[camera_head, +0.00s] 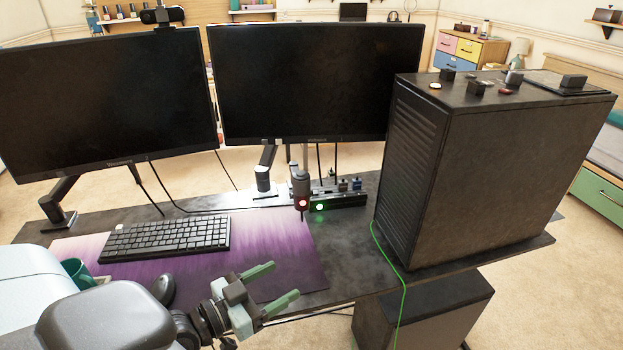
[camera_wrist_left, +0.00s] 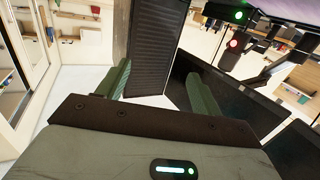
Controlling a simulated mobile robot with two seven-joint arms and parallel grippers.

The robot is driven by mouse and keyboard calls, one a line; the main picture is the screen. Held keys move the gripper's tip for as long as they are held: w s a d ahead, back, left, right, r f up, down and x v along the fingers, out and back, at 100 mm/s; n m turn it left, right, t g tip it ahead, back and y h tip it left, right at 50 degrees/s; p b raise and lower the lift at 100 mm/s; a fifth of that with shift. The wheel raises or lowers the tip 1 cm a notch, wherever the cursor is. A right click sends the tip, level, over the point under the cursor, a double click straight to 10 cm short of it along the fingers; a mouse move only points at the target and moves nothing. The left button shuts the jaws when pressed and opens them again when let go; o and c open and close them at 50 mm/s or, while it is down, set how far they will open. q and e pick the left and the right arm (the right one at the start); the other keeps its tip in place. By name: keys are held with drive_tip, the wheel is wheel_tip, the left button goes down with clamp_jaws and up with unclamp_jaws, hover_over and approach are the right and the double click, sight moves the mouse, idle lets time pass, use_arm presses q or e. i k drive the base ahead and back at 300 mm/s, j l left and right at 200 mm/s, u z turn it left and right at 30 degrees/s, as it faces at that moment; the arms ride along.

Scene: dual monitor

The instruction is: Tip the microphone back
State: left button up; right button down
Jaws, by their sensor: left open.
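The microphone (camera_head: 301,187) is a dark upright cylinder with a glowing red light, at the back of the desk (camera_head: 345,240) below the right monitor. In the left wrist view, the microphone (camera_wrist_left: 260,45) shows at the upper right, turned by the camera's tilt. My left gripper (camera_head: 286,280) has two green fingers spread apart with nothing between them. It is over the desk's front edge, nearer to me than the microphone and well apart from it. The gripper's fingers also show in the left wrist view (camera_wrist_left: 160,72). My right gripper is not in view.
Two monitors (camera_head: 105,95) stand behind the microphone. A black bar with a green light (camera_head: 338,202) lies beside it. A large PC case (camera_head: 480,165) stands at the right. A keyboard (camera_head: 165,238), a mouse (camera_head: 162,288) and a teal mug (camera_head: 77,272) are at the left. The purple mat's right part is clear.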

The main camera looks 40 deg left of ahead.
sight(301, 187)
drive_tip(key=i+j, duration=0.7)
